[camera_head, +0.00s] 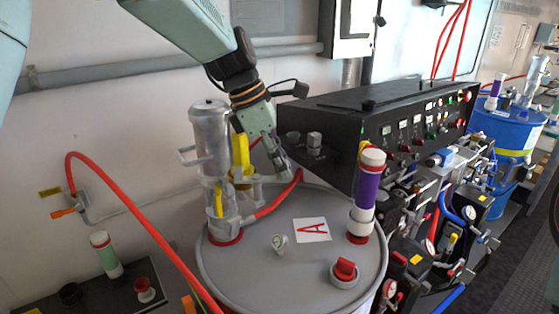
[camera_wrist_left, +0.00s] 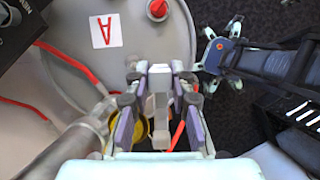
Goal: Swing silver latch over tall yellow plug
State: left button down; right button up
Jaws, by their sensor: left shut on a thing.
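My left gripper (camera_head: 283,170) reaches down from the top, just above the grey drum lid (camera_head: 300,265) and right of the yellow plug (camera_head: 241,160). In the left wrist view, its fingers (camera_wrist_left: 160,95) are shut on a narrow pale-grey piece (camera_wrist_left: 158,102), which appears to be the silver latch. The latch's outline is mostly hidden by the fingers in both views. The yellow plug stands upright beside a silver canister (camera_head: 210,140); part of a yellow piece (camera_wrist_left: 142,127) shows left of the fingers in the wrist view.
A purple-and-white cylinder (camera_head: 368,190) and a red knob (camera_head: 345,269) stand on the lid. A red hose (camera_head: 130,215) arcs at the left. A black control box (camera_head: 380,120) stands behind. A dark limb (camera_wrist_left: 220,55), possibly my right arm, shows in the wrist view.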

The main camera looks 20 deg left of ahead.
pick_arm(q)
jog(key=shift+s+a+m+g+y, duration=0.15)
jog(key=shift+s+m+g, duration=0.6)
jog(key=shift+m, duration=1.15)
jog(key=shift+s+a+m+g+y, duration=0.1)
jog(key=shift+s+m+g, duration=0.6)
jog(key=shift+m, duration=1.2)
jog(key=shift+s+a+m+g+y, duration=0.15)
jog(key=shift+s+m+g, duration=0.6)
jog(key=shift+m, duration=1.15)
jog(key=shift+s, duration=0.15)
jog(key=c, duration=1.2)
grip_release()
jog(key=shift+s+d, duration=0.1)
jog(key=shift+d, duration=0.05)
jog(key=shift+o, duration=0.2)
